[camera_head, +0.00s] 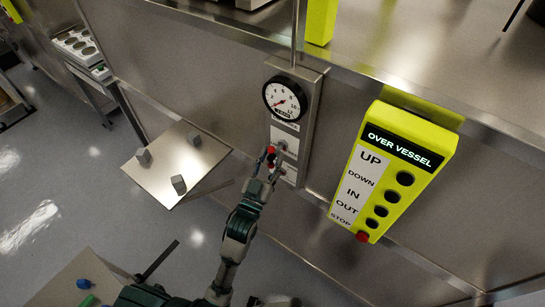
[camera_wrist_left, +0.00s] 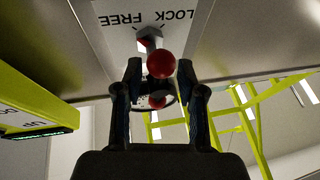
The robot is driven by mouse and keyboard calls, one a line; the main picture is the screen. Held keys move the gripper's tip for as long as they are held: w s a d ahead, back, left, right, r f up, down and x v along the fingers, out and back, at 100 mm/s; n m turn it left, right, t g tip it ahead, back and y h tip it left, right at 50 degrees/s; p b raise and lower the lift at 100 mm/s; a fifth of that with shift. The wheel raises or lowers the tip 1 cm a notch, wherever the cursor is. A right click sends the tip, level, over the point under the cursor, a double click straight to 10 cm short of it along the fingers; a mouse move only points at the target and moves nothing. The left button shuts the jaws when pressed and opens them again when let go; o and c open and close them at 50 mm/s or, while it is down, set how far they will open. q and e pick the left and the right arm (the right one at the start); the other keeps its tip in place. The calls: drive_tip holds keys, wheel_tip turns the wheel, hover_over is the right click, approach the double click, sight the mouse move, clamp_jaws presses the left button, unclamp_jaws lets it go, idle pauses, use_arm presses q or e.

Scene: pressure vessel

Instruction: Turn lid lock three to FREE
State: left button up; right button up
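The lock panel (camera_head: 285,135) is a grey plate on the steel wall with a pressure gauge (camera_head: 285,97) at its top. Below the gauge is a lock lever with a red ball knob (camera_head: 271,150). In the left wrist view the red knob (camera_wrist_left: 161,64) is in front of a white label (camera_wrist_left: 160,15) reading LOCK and FREE, seen upside down. My left gripper (camera_head: 270,166) is at the lever. In the left wrist view its fingers (camera_wrist_left: 159,70) are apart, one on each side of the knob, with gaps visible. The lock's number is not readable. My right gripper is not seen.
A yellow control box (camera_head: 395,170) marked OVER VESSEL hangs to the right of the panel. A small steel table (camera_head: 205,160) with several grey blocks stands to the left. Yellow frame bars (camera_wrist_left: 250,110) show in the wrist view.

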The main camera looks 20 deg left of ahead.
use_arm(q)
drive_tip(key=shift+a+r, duration=0.1)
drive_tip(key=shift+r, duration=0.05)
drive_tip(key=shift+s, duration=0.15)
drive_tip(key=v, duration=1.1)
drive_tip(key=shift+s+f, duration=0.25)
drive_tip(key=shift+f, duration=0.05)
